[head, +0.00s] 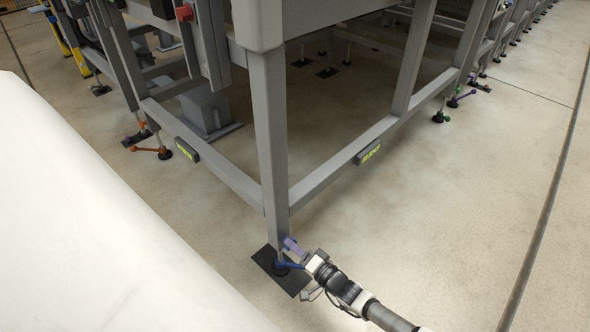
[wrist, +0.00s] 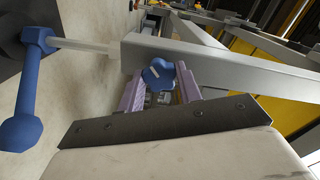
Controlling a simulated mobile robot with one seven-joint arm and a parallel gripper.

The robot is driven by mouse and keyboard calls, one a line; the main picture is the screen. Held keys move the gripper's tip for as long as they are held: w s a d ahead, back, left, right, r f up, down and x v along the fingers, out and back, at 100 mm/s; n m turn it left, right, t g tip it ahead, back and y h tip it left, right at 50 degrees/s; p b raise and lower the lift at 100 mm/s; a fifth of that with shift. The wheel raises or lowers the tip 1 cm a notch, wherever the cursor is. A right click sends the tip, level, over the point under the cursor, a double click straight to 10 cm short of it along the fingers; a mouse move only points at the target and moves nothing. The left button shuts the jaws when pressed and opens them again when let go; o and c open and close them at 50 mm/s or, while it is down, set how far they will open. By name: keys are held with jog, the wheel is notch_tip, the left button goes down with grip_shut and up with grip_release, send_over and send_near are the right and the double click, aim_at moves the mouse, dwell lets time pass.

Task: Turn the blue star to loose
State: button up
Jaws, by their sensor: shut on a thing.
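The blue star (wrist: 158,75) is a small lobed knob on the grey frame leg (wrist: 230,65) in the wrist view. My gripper (wrist: 160,83), with purple fingers, is shut on the star, one finger on each side of it. In the head view my gripper (head: 291,246) is low at the foot of the near corner leg (head: 269,140), and the star cannot be made out there. I cannot tell from the frames how far the star is turned.
A blue lever with a hex collar (wrist: 26,95) sits on the foot's rod, left of my gripper. A black floor plate (head: 297,284) lies under the foot. Open floor (head: 450,210) lies to the right.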

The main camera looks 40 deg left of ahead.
dwell(0.4)
jog(key=o, duration=1)
jog(key=shift+d, duration=0.1)
jog(key=d+p, duration=0.1)
jog(key=d, duration=0.8)
jog(key=s+d+p, duration=0.1)
jog(key=d, duration=0.3)
jog(key=shift+d+p, duration=0.3)
jog(key=shift+d, duration=0.05)
